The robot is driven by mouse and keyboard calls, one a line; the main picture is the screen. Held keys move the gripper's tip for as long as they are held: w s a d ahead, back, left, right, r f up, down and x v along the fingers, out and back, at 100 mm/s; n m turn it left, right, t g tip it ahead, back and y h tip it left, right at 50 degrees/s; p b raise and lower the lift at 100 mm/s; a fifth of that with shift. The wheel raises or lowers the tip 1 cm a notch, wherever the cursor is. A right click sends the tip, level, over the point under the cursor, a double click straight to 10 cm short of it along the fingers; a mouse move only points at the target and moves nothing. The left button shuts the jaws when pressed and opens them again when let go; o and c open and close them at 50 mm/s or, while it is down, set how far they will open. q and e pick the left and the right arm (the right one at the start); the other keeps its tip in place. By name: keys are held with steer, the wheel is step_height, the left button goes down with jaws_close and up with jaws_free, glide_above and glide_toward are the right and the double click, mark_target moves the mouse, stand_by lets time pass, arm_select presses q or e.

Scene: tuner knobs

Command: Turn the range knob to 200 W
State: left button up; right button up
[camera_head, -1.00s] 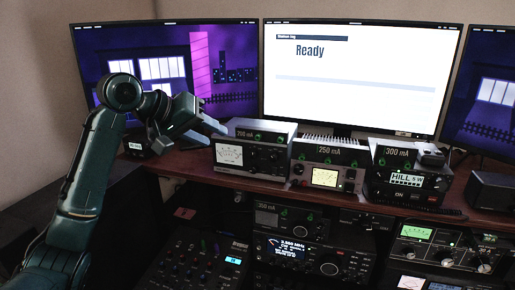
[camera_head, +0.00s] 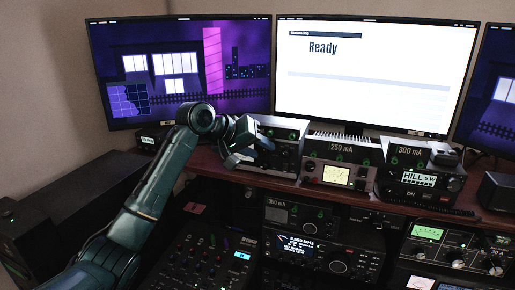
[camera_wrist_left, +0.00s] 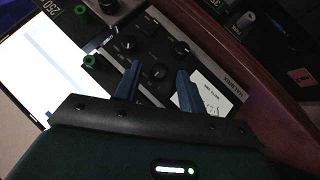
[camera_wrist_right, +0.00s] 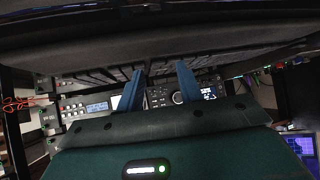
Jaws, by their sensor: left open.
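My left gripper (camera_head: 258,150) is in front of the meter unit (camera_head: 284,165) at the left end of the shelf and covers much of its face. In the left wrist view, its open fingers (camera_wrist_left: 157,85) stand apart over this unit's front panel, with a dark knob (camera_wrist_left: 158,71) between them in the picture. Two more dark knobs, one left (camera_wrist_left: 128,43) and one right (camera_wrist_left: 182,47), sit above it. I cannot read which is the range knob, nor tell if a finger touches one. The white meter face (camera_wrist_left: 208,105) is partly hidden. My right gripper (camera_wrist_right: 161,88) is open and empty.
To the right on the shelf (camera_head: 225,165) stand a unit tagged 250 mA (camera_head: 338,172) and one tagged 300 mA (camera_head: 412,182). Radios, including one with a lit display (camera_head: 300,245), sit below. Monitors (camera_head: 375,75) stand behind.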

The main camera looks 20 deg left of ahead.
arm_select(q)
jaws_close()
stand_by(0.4)
steer(key=shift+r, duration=0.1)
steer(key=y, duration=0.1)
steer(key=m+y, duration=0.1)
steer(key=shift+d+r+m+y, duration=0.15)
steer(key=shift+d+m+y, duration=0.15)
steer(key=shift+d+y, duration=0.1)
steer(key=shift+d+m+y, duration=0.15)
steer(key=shift+m+y, duration=0.25)
steer(key=shift+y, duration=0.5)
steer(key=shift+d+m+y, duration=0.15)
steer(key=shift+m+y, duration=0.25)
steer(key=shift+y, duration=0.5)
jaws_free()
